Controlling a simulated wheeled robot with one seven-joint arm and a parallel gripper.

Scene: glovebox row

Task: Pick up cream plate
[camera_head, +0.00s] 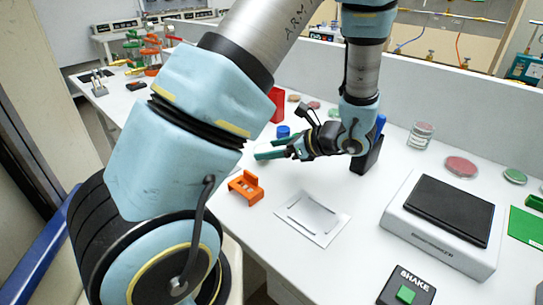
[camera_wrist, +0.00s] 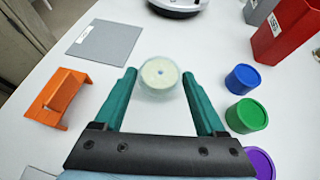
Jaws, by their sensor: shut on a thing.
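The cream plate (camera_wrist: 160,75) is a small round clear dish with a cream disc inside. In the wrist view it sits between the teal fingertips of my gripper (camera_wrist: 159,80), which is shut on it. In the head view my gripper (camera_head: 272,150) is low over the white bench, fingers pointing left. I cannot make out the plate there, and I cannot tell whether it is clear of the bench.
An orange bracket (camera_wrist: 58,98) stands left of my gripper in the wrist view, with blue (camera_wrist: 243,79), green (camera_wrist: 246,116) and purple (camera_wrist: 259,162) lids to the right. A black holder (camera_head: 367,156) and a white device (camera_head: 425,238) stand right of it in the head view.

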